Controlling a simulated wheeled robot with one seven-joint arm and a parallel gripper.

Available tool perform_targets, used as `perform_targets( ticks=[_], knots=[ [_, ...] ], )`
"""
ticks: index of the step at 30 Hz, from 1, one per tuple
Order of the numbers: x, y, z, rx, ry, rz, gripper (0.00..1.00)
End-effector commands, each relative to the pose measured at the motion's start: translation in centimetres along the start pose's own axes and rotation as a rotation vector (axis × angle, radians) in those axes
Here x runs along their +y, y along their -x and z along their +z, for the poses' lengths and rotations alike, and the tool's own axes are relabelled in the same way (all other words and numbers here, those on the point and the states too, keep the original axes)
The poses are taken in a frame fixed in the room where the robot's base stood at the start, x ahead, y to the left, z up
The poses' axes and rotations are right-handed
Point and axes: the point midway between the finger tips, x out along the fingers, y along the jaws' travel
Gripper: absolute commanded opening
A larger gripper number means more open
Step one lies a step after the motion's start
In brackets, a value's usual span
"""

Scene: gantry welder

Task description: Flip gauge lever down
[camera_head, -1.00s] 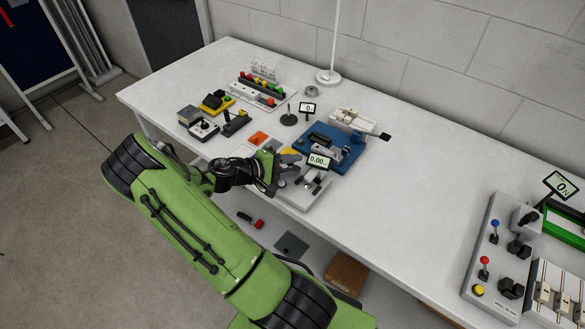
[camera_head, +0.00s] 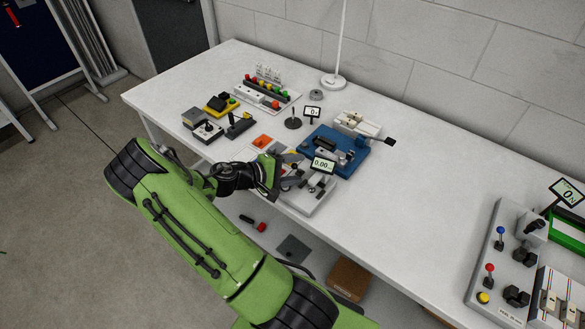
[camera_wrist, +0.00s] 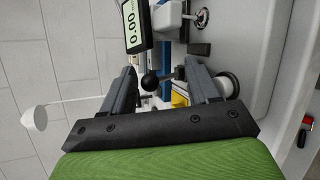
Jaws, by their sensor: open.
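The gauge is a light grey unit (camera_head: 308,198) near the bench's front edge, with a small display (camera_head: 323,165) reading 0.00. The display also shows at the top of the wrist view (camera_wrist: 136,24). My gripper (camera_head: 291,170) is open at the gauge's left side, close to the display. In the wrist view, a black ball knob (camera_wrist: 150,81) on a short rod, seemingly the gauge lever, shows between the open fingers (camera_wrist: 161,70). The fingers appear apart from it, and I cannot tell whether either touches. In the head view my gripper partly hides the lever.
A blue fixture (camera_head: 340,158) stands just behind the gauge, with a cream device (camera_head: 358,124) beyond it. An orange-marked panel (camera_head: 263,141) lies left of my gripper. A grey control panel (camera_head: 496,255) stands far right. The bench between is clear.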

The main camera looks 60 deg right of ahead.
Motion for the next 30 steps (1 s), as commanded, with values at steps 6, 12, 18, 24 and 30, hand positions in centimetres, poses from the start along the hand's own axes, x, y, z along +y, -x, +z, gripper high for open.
perform_targets(
  ticks=[6, 12, 18, 24, 30],
  knots=[
    [0.1, 1.3, 0.0, 0.0, 0.001, 0.001, 0.61],
    [0.1, 6.6, -0.1, 0.006, 0.001, 0.001, 0.61],
    [0.1, 12.2, -0.1, 0.006, 0.0, 0.001, 0.61],
    [0.1, 15.4, 0.0, 0.003, 0.0, 0.001, 0.61],
    [0.0, 15.8, 0.0, 0.0, 0.0, 0.0, 0.61]
  ],
)
